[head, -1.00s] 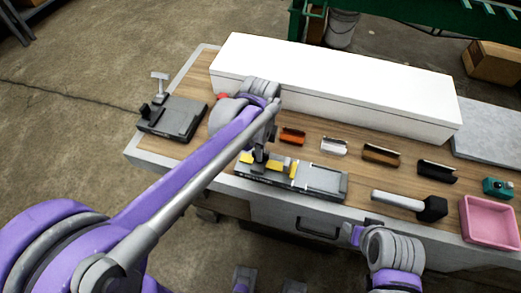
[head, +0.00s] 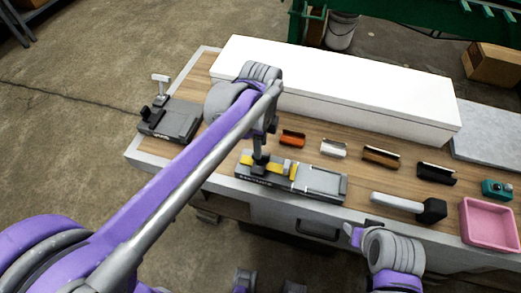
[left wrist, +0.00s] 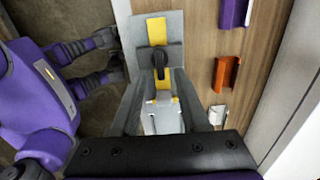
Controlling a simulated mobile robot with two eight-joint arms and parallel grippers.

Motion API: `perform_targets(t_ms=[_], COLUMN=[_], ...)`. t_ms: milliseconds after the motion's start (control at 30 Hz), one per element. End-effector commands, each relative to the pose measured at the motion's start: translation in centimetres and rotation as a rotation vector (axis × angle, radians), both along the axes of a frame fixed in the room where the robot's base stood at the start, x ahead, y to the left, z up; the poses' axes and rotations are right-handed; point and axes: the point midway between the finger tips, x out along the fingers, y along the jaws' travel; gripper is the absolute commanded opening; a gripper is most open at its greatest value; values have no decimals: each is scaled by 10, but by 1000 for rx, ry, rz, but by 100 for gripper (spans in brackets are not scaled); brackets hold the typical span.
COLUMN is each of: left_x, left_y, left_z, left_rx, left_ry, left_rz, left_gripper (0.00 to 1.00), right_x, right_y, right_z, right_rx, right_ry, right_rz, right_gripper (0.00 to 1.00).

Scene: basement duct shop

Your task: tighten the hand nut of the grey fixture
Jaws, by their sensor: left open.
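A grey fixture with yellow parts (head: 322,181) lies near the front edge of the bench. A black handle stands up from it in the left wrist view (left wrist: 160,62), over a yellow strip. A second, darker grey fixture (head: 180,122) with an upright T-shaped piece sits at the bench's left end. My left gripper (head: 260,157) is over the left part of the yellow-marked fixture. In the left wrist view its fingers (left wrist: 158,88) are apart, with the fixture showing between them. Contact cannot be told. My right gripper (head: 355,235) is by the bench's front edge; its jaws are unclear.
A long white box (head: 340,88) fills the back of the bench. Orange (head: 292,138), white (head: 333,149), brown (head: 381,157) and black (head: 437,173) channel pieces lie in front of it. A mallet (head: 405,204), a pink tray (head: 468,234) and a teal device (head: 497,189) are at right.

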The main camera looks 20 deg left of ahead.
Motion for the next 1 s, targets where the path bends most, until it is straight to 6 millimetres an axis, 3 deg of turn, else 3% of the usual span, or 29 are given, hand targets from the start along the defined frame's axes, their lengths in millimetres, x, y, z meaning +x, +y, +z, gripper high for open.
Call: perform_targets(t_ms=[100, 333, 1000], left_x=[0, 0, -2], left_y=[0, 0, 1], left_z=[27, 57, 62], left_rx=[0, 0, 0], left_ry=[0, 0, -4], left_rz=[0, 0, 14], left_gripper=[45, 45, 45], right_x=[1, 1, 2], right_y=[0, 0, 0], right_z=[3, 6, 6], right_rx=[0, 0, 0], right_ry=[-2, -3, -3], right_rz=[0, 0, 0], right_gripper=[50, 50, 50])
